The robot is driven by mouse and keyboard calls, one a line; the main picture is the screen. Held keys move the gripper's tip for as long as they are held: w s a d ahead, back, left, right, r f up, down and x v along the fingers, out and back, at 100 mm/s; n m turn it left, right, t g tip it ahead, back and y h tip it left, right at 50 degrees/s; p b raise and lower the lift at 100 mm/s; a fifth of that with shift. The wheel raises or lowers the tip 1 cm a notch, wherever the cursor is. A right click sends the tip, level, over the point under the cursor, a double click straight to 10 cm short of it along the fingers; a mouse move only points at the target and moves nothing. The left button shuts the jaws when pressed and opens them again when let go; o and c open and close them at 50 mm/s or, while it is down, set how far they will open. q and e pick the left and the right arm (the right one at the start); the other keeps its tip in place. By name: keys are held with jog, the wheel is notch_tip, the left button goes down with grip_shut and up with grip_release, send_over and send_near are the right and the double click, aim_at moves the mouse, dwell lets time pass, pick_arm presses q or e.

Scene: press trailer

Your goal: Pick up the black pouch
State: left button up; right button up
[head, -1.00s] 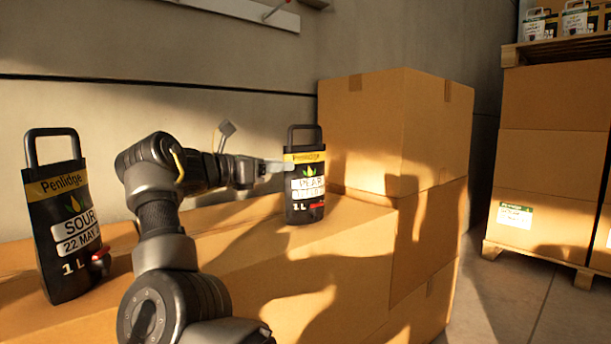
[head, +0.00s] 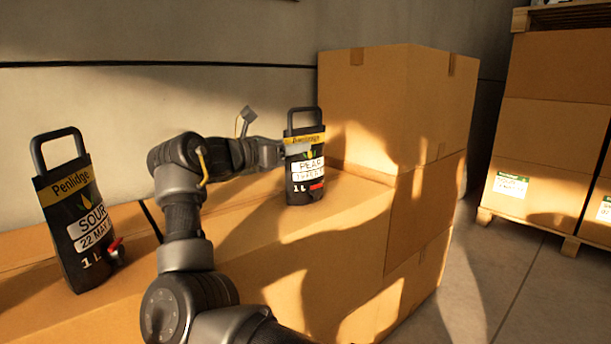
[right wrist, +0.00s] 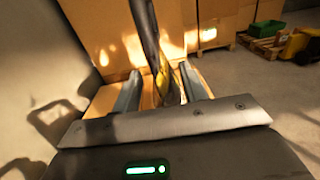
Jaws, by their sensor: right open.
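A black pouch labelled PEAR (head: 305,176), with a yellow Penlidge band and a loop handle, stands upright on the cardboard boxes. My right gripper (head: 298,148) is at its upper part, with a finger across the yellow band. In the right wrist view the open fingers (right wrist: 161,75) stand on either side of the pouch (right wrist: 158,60), which shows edge-on between them. Whether a finger touches it I cannot tell. A second black pouch labelled SOUR (head: 72,215), with a red tap, stands at the left, apart from the gripper. My left gripper is out of view.
A taller cardboard box stack (head: 365,110) rises just right of the PEAR pouch. The low box top (head: 335,195) is clear in front of it. A grey wall (head: 180,100) is close behind. Palletised boxes (head: 556,125) stand at far right across open floor.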

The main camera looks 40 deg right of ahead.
jog(key=shift+d, duration=1.1)
grip_shut()
dwell(0.5)
jog(key=shift+r, duration=0.2)
